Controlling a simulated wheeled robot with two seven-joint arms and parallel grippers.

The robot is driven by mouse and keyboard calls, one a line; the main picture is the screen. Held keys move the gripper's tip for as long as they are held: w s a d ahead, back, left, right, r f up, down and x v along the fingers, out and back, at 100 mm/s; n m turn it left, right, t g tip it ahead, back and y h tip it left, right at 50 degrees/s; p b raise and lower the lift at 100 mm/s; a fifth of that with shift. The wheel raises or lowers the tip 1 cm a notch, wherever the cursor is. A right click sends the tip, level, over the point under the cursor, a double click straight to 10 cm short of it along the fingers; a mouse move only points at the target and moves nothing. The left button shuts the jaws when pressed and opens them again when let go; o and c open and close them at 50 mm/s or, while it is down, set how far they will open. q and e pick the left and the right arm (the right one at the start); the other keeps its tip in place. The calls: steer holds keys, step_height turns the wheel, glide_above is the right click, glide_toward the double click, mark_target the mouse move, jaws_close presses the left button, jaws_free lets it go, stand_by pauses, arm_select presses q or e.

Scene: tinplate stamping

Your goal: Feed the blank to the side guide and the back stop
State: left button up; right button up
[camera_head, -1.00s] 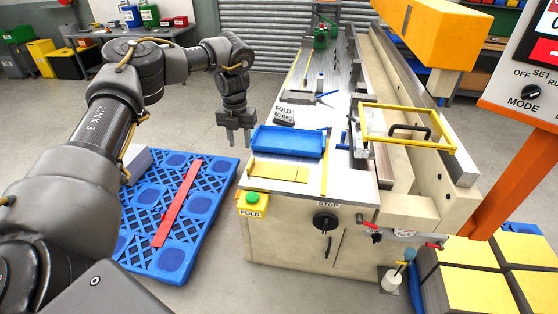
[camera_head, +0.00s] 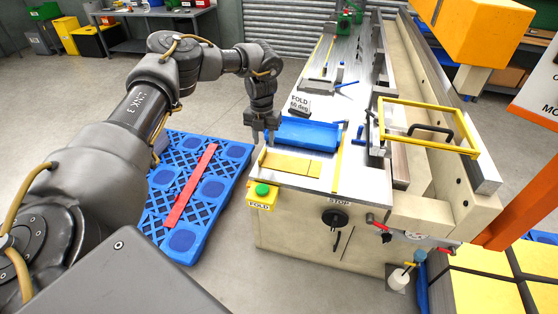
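A flat yellow sheet, which looks like the blank (camera_head: 290,166), lies on the near end of the machine's metal table (camera_head: 318,184). A blue tray-like piece (camera_head: 306,132) lies just behind it. A narrow yellow strip (camera_head: 337,171) runs along the table to the right of the sheet. I cannot tell for sure which parts are the side guide and the back stop. My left gripper (camera_head: 262,138) points down at the table's left edge, beside the blue piece and close to the sheet's far left corner. Its fingers look apart, with nothing between them. My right gripper is out of view.
A yellow frame with a dark handle (camera_head: 428,106) stands at the machine's right side. A green button on a yellow box (camera_head: 262,190) sits at the near left corner. A blue pallet (camera_head: 208,215) with a red bar (camera_head: 190,187) lies on the floor to the left.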

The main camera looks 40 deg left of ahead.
mark_target(262, 153)
arm_select(q)
steer(key=shift+s+a+f+p, duration=0.1)
steer(key=shift+s+f+p, duration=0.15)
steer(key=shift+f+p, duration=0.05)
step_height(262, 153, down, 4)
steer(key=shift+a+r+p, duration=0.15)
steer(key=shift+p, duration=0.65)
steer(key=shift+f, duration=0.45)
jaws_close()
